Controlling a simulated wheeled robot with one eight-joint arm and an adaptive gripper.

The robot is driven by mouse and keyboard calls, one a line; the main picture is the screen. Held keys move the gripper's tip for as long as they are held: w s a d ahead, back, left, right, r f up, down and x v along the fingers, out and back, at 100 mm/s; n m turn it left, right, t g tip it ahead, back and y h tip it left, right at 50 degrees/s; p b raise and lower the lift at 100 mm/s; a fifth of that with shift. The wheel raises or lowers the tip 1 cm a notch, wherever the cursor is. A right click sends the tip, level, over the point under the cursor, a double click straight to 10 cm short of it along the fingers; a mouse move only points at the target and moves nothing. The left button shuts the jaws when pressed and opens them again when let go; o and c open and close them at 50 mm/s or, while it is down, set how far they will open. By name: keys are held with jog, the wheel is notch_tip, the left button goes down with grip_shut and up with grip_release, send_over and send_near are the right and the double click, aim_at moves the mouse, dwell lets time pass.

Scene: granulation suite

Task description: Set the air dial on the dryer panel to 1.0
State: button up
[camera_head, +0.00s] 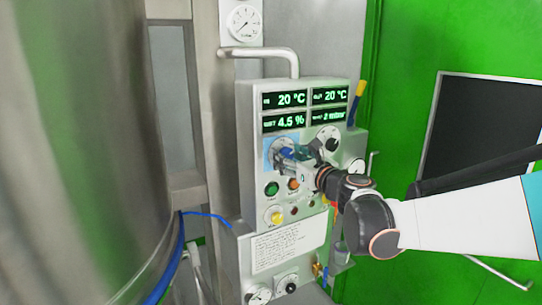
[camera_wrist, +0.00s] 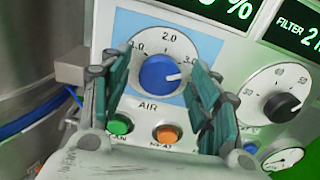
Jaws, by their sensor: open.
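The air dial is a blue knob (camera_wrist: 158,74) on a white scale marked 1.0 at left, 2.0 at top and 3.0 at right, with a light-blue square behind it and "AIR" below. In the head view the knob (camera_head: 287,152) is partly covered by my gripper. My gripper (camera_wrist: 160,88) is open, with one finger on each side of the knob and a visible gap to it on both sides. In the head view my gripper (camera_head: 291,158) reaches the dryer panel (camera_head: 252,130) from the right.
A black knob (camera_wrist: 282,105) sits to the right of the air dial. A green button (camera_wrist: 120,124) and an orange button (camera_wrist: 166,134) lie just below it. Displays (camera_head: 290,97) are above. A large steel vessel (camera_head: 80,150) stands at left; a yellow button (camera_head: 277,218) is lower.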

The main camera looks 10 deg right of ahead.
jog(key=c, duration=1.1)
jog(key=shift+n, duration=0.4)
jog(key=n+p, duration=0.1)
jog(key=n, duration=0.3)
jog(key=n+p, duration=0.1)
jog(key=n, duration=0.4)
jog(key=n+p, duration=0.1)
jog(key=n, duration=0.6)
jog(key=shift+n, duration=0.3)
jog(key=n, duration=0.6)
jog(key=shift+s+f+p, duration=0.1)
jog(key=shift+p, duration=0.25)
jog(key=shift+n, duration=0.4)
